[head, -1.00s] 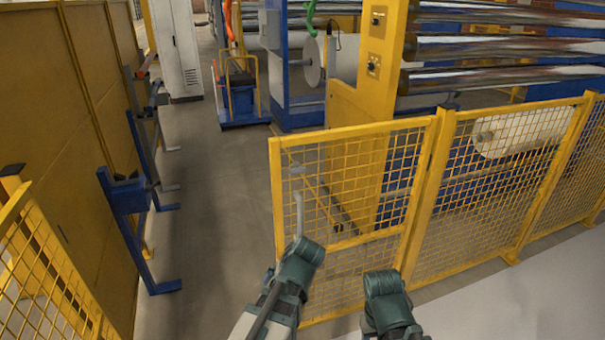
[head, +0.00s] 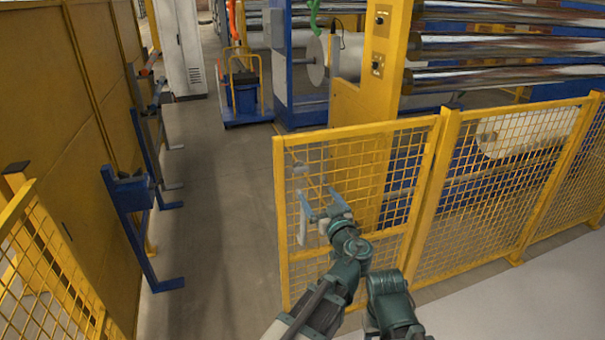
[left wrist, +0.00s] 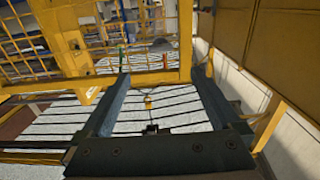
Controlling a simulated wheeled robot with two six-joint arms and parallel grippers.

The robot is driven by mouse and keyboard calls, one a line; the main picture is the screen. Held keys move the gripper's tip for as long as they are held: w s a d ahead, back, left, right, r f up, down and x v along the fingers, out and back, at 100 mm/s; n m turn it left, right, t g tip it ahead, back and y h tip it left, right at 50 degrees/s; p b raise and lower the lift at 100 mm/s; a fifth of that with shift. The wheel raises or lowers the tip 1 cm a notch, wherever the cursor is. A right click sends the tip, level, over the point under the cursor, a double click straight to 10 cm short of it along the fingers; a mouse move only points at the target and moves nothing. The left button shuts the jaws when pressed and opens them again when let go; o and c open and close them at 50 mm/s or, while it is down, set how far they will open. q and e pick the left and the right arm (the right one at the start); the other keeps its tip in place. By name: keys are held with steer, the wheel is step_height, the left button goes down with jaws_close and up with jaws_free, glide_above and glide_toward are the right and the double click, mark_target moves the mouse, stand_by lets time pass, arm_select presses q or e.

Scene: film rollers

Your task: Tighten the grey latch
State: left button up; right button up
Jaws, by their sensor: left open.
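My left gripper (head: 322,205) is in front of the gate, below and right of the latch's upper part. Its two blue-grey fingers are spread, with nothing seen held. In the left wrist view the open fingers (left wrist: 160,74) point toward a yellow frame; I cannot make out the latch there. Of my right arm only links show; its gripper is out of view.
The yellow mesh fence (head: 500,190) continues to the right. A yellow machine post (head: 362,140) and shiny rollers (head: 500,46) stand behind it. A blue stand (head: 130,195) is by the yellow wall at left. The floor aisle left of the gate is clear.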

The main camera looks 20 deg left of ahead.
mark_target(302, 171)
arm_select(q)
steer(key=x, duration=1.4)
steer(key=shift+s, duration=0.1)
steer(key=c, duration=1.4)
steer(key=shift+o, duration=0.2)
